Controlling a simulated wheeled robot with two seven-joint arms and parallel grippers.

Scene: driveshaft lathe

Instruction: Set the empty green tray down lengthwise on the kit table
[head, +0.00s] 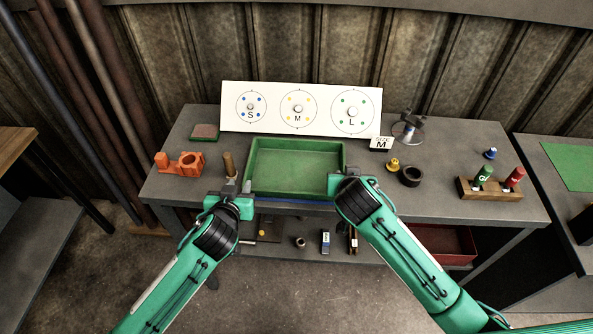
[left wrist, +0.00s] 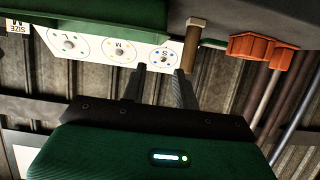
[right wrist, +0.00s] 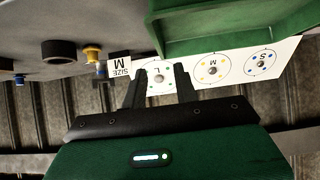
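The empty green tray (head: 295,185) is on the grey kit table (head: 420,205) near its front edge, its long side running left to right. It also shows in the left wrist view (left wrist: 100,18) and the right wrist view (right wrist: 235,30). My left gripper (left wrist: 160,70) is open and empty, by the tray's front left corner. My right gripper (right wrist: 158,68) is open and empty, by the front right corner, where my arm partly hides the tray. Both grippers' fingers look clear of the tray walls.
A white board with S, M and L circles (head: 275,108) stands behind the tray. An orange fixture (head: 185,163) and a brown upright peg (head: 229,165) are left. A black ring (head: 410,176), yellow part (head: 393,165) and wooden holder (head: 490,189) are right. A lower shelf holds small items.

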